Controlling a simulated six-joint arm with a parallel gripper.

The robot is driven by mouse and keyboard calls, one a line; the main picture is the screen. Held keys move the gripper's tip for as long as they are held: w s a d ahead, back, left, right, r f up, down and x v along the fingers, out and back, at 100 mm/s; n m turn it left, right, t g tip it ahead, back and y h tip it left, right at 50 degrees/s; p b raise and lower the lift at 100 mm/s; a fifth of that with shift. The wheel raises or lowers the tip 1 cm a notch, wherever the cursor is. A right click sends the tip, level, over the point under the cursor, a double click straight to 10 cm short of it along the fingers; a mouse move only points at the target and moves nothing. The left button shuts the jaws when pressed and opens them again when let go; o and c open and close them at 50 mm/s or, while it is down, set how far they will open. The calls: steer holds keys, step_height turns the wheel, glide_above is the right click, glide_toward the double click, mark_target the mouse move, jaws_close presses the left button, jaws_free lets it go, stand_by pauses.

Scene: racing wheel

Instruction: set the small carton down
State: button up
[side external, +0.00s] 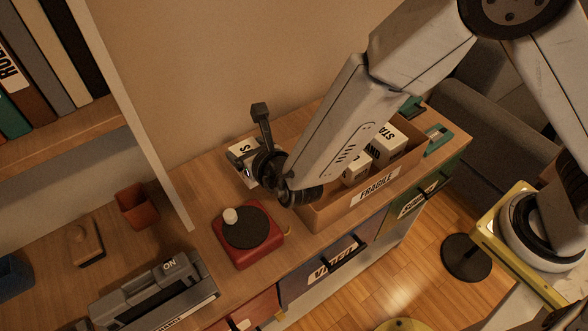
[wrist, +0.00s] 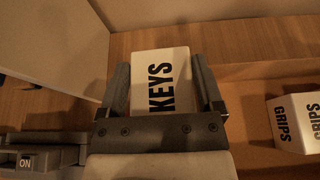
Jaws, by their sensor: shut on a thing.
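The small white carton (wrist: 160,78), lettered KEYS, sits between the two dark fingers of my gripper (wrist: 159,72) in the wrist view. The fingers are shut on its sides. In the side view the carton (side external: 241,150) shows partly behind my gripper (side external: 256,163), over the back of the wooden cabinet top near the wall. My gripper hides part of it there. I cannot tell whether its underside touches the wood.
An open cardboard box (side external: 318,214) marked FRAGILE, holding white cartons (side external: 388,145), stands right of my gripper. A red turntable-like device (side external: 247,236) is in front. A grey machine (side external: 155,291) marked ON lies front left. An upright panel (side external: 130,105) rises at left.

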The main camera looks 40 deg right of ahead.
steer(key=s+d+f, duration=0.1)
steer(key=d, duration=1.2)
steer(key=shift+s+f, duration=0.2)
steer(key=shift+s, duration=0.05)
steer(key=shift+f, duration=0.1)
steer(key=shift+f, duration=2.1)
steer(key=shift+f, duration=1.75)
steer(key=shift+f, duration=0.65)
